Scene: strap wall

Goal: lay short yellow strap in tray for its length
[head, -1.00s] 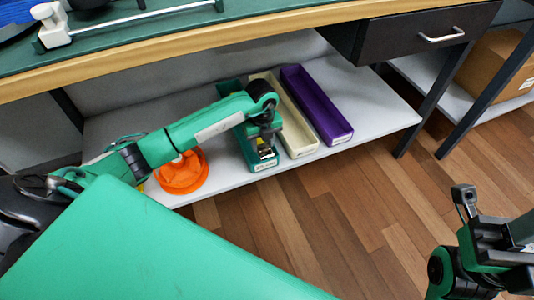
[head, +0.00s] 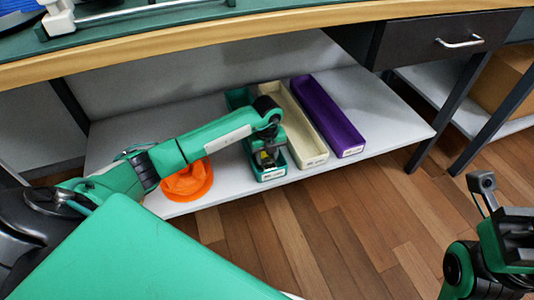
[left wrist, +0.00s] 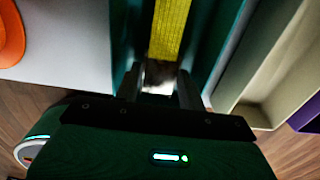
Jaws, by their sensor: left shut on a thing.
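My left gripper (head: 266,156) is at the near end of the green tray (head: 271,174) on the lower shelf. In the left wrist view its fingers (left wrist: 161,88) are shut on the end of the yellow strap (left wrist: 170,28). The strap runs away from the fingers, between the walls of the green tray (left wrist: 205,45). Its far end is out of view, and whether it touches the tray floor cannot be told. Part of my right arm's end (head: 512,230) shows at the right edge; its finger state is not clear.
A cream tray (head: 313,160) and a purple tray (head: 350,152) stand to the right of the green one. An orange round thing (head: 190,185) is on the shelf to the left. The workbench edge (head: 250,45) overhangs the shelf (head: 395,105). The shelf right of the purple tray is clear.

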